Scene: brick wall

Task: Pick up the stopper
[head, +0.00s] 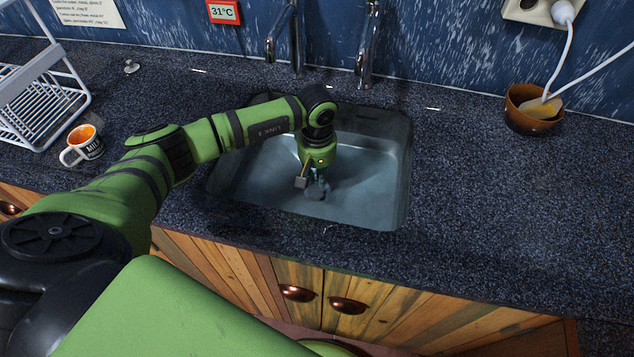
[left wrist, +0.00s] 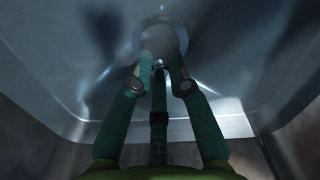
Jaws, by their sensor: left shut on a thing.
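The stopper (head: 316,193) is a small, round grey disc low inside the metal sink (head: 375,165). It also shows in the left wrist view as a pale disc (left wrist: 160,38) just beyond the fingertips. My left gripper (head: 318,181) points down into the sink and is shut on the stopper. In the left wrist view its teal fingers (left wrist: 160,65) close in on the stopper's small knob. Whether the stopper touches the sink floor I cannot tell. My right gripper is not in view.
The sink walls surround my left gripper, and two taps (head: 367,45) stand behind. A mug (head: 84,146) and a white rack (head: 40,95) are at left, with a small metal thing (head: 131,66) nearby. A brown bowl (head: 528,120) is at right. The right counter is mostly clear.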

